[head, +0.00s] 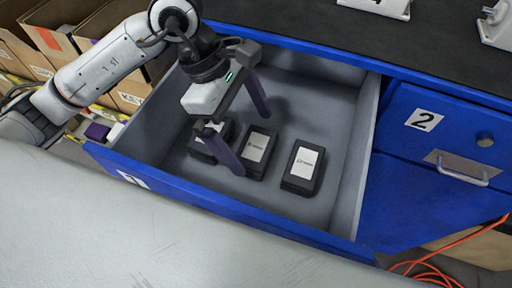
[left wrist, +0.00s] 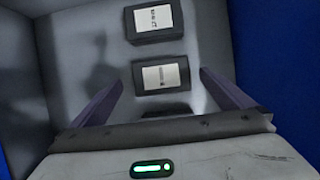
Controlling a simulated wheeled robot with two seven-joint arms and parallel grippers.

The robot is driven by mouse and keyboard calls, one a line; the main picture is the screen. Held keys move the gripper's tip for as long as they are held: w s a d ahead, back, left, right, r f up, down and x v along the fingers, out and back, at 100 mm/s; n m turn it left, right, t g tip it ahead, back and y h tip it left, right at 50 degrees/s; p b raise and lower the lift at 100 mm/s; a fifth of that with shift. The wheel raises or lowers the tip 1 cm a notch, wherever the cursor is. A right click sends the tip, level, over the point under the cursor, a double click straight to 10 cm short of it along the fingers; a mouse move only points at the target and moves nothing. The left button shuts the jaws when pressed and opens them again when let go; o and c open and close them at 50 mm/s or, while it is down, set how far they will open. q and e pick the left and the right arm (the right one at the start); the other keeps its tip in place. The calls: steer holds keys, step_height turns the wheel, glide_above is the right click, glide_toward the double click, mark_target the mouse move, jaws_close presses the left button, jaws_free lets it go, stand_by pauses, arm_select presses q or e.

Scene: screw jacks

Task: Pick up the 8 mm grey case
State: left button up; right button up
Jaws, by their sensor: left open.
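Three dark cases with white labels lie in the open drawer; the label print is too small to read, so I cannot tell which is the 8 mm one. The right case (head: 303,168) is clear of my gripper and shows at the top of the left wrist view (left wrist: 156,22). The middle case (head: 257,152) also shows in the left wrist view (left wrist: 161,75), between the finger lines. The left case (head: 201,154) is partly hidden by my gripper and mostly hidden in the left wrist view (left wrist: 165,110). My left gripper (head: 252,143) is open and empty over the left and middle cases.
The blue drawer (head: 225,205) has grey inner walls around the cases. A closed drawer marked 2 (head: 455,135) is at the right. A black worktop (head: 320,22) lies behind, with white parts on it. Cardboard boxes (head: 100,50) stand at the left, orange cable (head: 430,270) at lower right.

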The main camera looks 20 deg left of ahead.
mark_target(255, 146)
arm_select(q)
steer(key=x, duration=0.4)
steer(key=shift+f+p, duration=0.3)
steer(key=shift+f, duration=0.05)
steer(key=c, duration=1.4)
